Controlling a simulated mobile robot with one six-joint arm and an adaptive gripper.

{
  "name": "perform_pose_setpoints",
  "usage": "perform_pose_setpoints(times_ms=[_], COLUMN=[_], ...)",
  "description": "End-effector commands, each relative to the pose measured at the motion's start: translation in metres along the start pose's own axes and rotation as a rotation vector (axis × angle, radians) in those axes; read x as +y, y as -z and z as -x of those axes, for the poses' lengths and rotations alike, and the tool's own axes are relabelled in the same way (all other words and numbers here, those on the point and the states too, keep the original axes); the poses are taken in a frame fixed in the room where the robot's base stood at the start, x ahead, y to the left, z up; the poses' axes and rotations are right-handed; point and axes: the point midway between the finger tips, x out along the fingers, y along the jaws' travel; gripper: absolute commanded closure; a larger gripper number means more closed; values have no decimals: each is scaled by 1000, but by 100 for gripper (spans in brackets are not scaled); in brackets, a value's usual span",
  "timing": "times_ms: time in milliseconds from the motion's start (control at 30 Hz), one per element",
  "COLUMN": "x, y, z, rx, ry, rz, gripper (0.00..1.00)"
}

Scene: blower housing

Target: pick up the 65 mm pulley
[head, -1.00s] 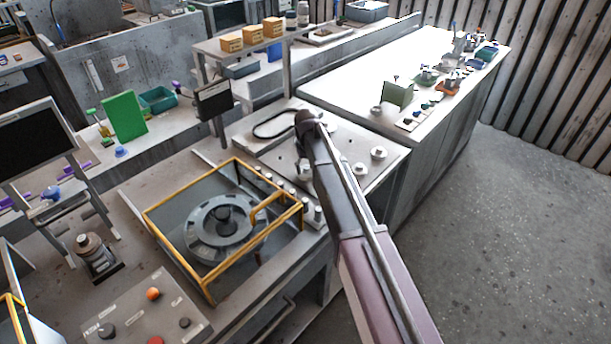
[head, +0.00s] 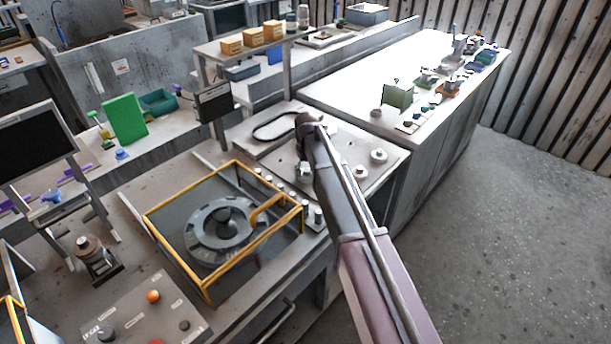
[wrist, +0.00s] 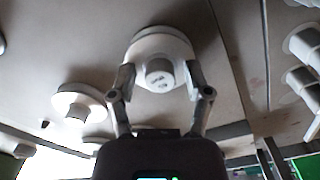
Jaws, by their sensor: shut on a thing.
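A pale, round, stepped pulley (wrist: 160,43) with a hub facing the camera is between the fingers of my gripper (wrist: 160,74) in the wrist view. The fingers are shut on it, one on each side; the mark on its hub is too blurred to read. Another pale pulley (wrist: 78,103) lies apart to the left in that view. In the head view, pale pulleys (head: 378,156) and (head: 357,172) sit on the grey plate (head: 345,143), right of my arm. My arm hides the gripper there. I cannot tell from the pictures which pulley is 65 mm.
A yellow-framed guard (head: 208,273) around a round housing (head: 222,225) stands left of my arm. Several small pegs line the bench between them. A black belt loop (head: 275,127) lies at the plate's back. A long white table (head: 400,65) with small items stands behind.

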Motion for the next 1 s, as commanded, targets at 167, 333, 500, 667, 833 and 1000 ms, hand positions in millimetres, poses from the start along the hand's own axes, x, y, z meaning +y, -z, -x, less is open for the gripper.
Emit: perform_pose_setpoints(times_ms=[167,333,500,667,833,1000], x=[0,0,0,0,0,0], y=[-1,-1,-2,-2,-1,-1], z=[-1,-1,-1,1,8,14], rx=[-2,-3,-3,-3,-3,-1], ry=[0,0,0,0,0,0], rz=[0,0,0,0,0,0], gripper=[80,84,84,94,100,100])
